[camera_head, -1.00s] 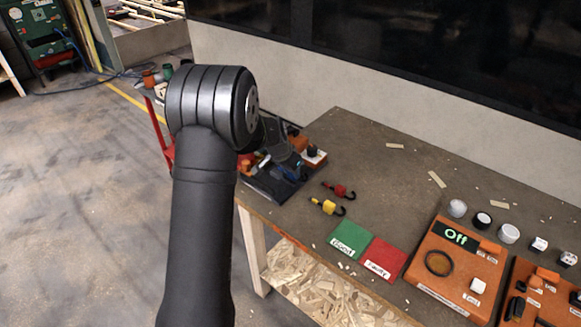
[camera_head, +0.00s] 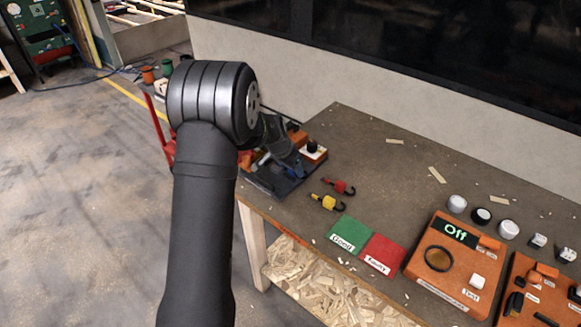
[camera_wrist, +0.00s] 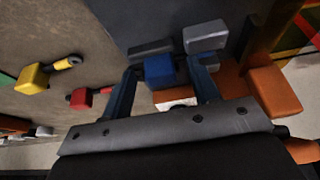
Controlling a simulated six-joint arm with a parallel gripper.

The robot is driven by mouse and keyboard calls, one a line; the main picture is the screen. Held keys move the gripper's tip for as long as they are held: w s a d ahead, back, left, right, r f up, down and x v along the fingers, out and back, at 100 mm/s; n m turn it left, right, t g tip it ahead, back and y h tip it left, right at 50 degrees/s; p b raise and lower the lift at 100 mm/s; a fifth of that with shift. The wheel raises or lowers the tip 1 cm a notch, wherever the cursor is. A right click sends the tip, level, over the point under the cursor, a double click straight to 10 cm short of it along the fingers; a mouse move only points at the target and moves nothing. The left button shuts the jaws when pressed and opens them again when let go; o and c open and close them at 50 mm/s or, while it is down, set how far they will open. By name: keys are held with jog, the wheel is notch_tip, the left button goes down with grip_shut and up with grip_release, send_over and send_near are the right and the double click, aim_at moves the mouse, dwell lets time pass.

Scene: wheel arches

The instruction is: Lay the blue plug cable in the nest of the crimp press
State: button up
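The blue plug (camera_wrist: 160,70) shows in the wrist view between the two blue fingers of my gripper (camera_wrist: 163,82). A gap shows on each side of it, so the fingers look open around it rather than shut on it. Its cable is hard to make out. Just beyond the plug are two grey blocks (camera_wrist: 205,37) on a dark plate (camera_wrist: 225,15), which look like the nest of the crimp press. Orange press parts (camera_wrist: 275,92) stand to the right. In the head view my gripper (camera_head: 288,162) is low over the dark plate (camera_head: 262,186), and it hides most of the nest.
A red plug cable (camera_head: 340,186) and a yellow one (camera_head: 323,202) lie to the right of the plate. Green (camera_head: 350,233) and red (camera_head: 383,252) labelled pads lie nearer the front edge. An orange tester (camera_head: 460,268) reads "Off".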

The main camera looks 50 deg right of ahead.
jog(key=shift+r, duration=0.15)
jog(key=v, duration=1.7)
jog(key=x, duration=1.7)
jog(key=shift+a, duration=0.1)
